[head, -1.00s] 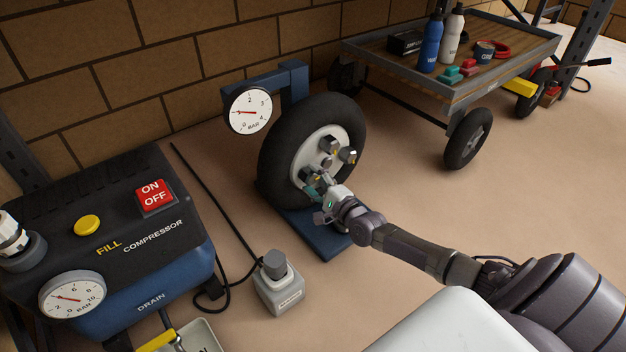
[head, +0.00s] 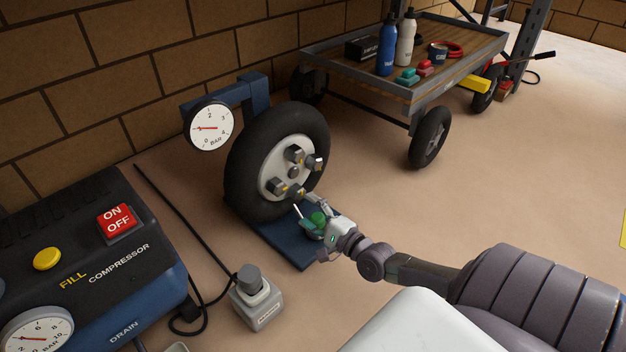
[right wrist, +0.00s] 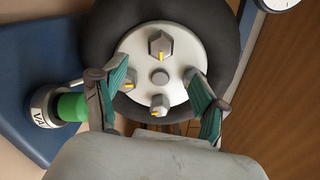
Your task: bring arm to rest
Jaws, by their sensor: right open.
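My right gripper (head: 312,212) is open, just in front of the lower right of an upright black tyre (head: 240,165) with a white hub (head: 272,182). The hub carries several grey nuts with yellow marks, such as the upper nut (head: 294,154). In the right wrist view the open jaws (right wrist: 160,84) have teal pads and face the hub (right wrist: 140,45), with nothing held between them. A green-topped fitting (right wrist: 72,107) is beside the left finger; its green part (head: 318,217) shows by the gripper in the head view. My left gripper is out of view.
The wheel stands on a blue base (head: 290,247) with a gauge (head: 208,126) at upper left. A compressor (head: 80,270) and a grey box (head: 257,308) with a cable are at left. A cart (head: 440,85) holding bottles stands behind.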

